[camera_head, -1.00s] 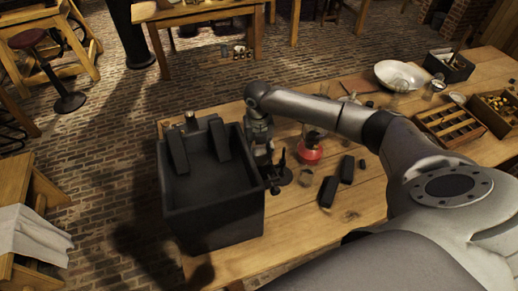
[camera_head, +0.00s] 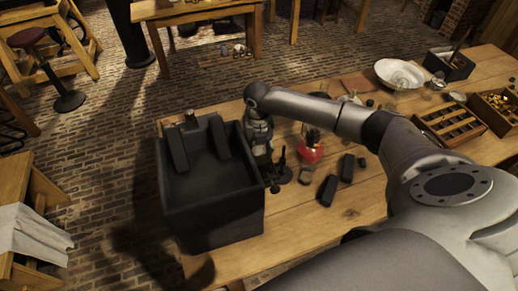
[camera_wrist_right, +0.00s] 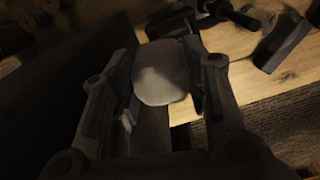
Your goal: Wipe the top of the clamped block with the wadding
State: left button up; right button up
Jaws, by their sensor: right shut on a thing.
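My right gripper (camera_wrist_right: 165,60) is shut on the wadding (camera_wrist_right: 160,75), a pale rounded pad held between its two fingers in the right wrist view. In the head view the right gripper (camera_head: 260,145) points down beside the right wall of the big dark box, and the wadding is hidden there. A dark strip shows under the wadding in the wrist view; I cannot tell if it is the clamped block or whether the pad touches it. A dark clamp-like fixture (camera_head: 279,175) stands just in front of the gripper. My left gripper is not in view.
The open dark box (camera_head: 215,210) stands on the left end of the wooden table. A red vessel (camera_head: 310,154) and two dark blocks (camera_head: 328,190) lie right of the gripper. A white bowl (camera_head: 399,73) and compartment trays (camera_head: 450,126) are farther right. The front middle table is clear.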

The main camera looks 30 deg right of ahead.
jog(key=shift+f, duration=0.55)
jog(key=shift+s+d+r+p, duration=0.1)
jog(key=shift+s+d+p, duration=0.15)
jog(key=shift+d, duration=0.75)
jog(key=shift+s+d+r+p, duration=0.1)
jog(key=shift+s+d, duration=0.15)
jog(key=shift+d, duration=0.7)
jog(key=shift+f, duration=0.1)
jog(key=shift+w+a+f+p, duration=0.1)
jog(key=shift+a+p, duration=0.1)
jog(key=shift+a, duration=0.65)
jog(key=shift+w+a+f+p, duration=0.1)
jog(key=shift+a+p, duration=0.05)
jog(key=shift+a, duration=0.65)
jog(key=shift+c, duration=0.3)
jog(key=shift+w+a, duration=0.15)
jog(key=shift+a, duration=0.35)
jog(key=shift+c, duration=0.3)
